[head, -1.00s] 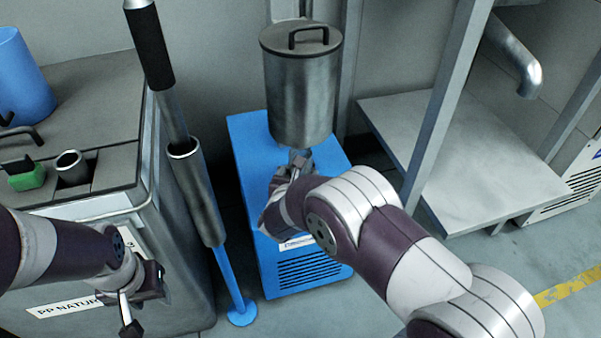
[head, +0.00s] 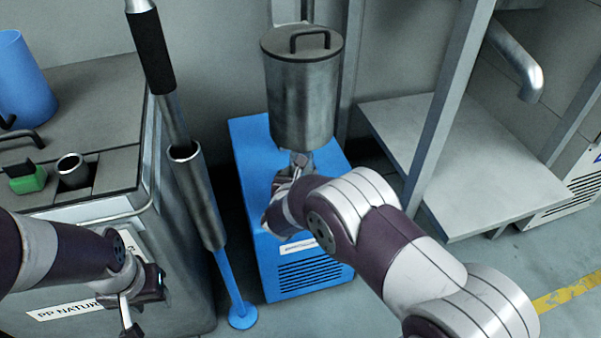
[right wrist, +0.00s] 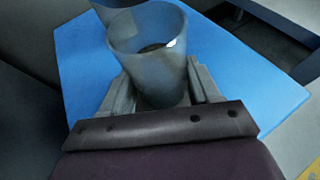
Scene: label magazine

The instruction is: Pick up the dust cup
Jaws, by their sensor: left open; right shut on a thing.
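The dust cup (right wrist: 148,55) is a grey, translucent, open-topped cylinder, upright in the right wrist view. My right gripper (right wrist: 158,88) is shut on it, with a finger on each side of its lower part. In the head view my right gripper (head: 292,172) is just below the steel canister (head: 301,105), above the blue box. The cup is small and mostly hidden there. My left gripper (head: 141,305) is open and empty at the lower left, in front of the grey cabinet.
The blue box (head: 250,180) stands on the floor below the canister. A post with a steel tube (head: 196,195) rises to its left. The grey cabinet (head: 110,115) fills the left side. A shelf frame (head: 450,150) stands to the right. Floor is clear at the lower right.

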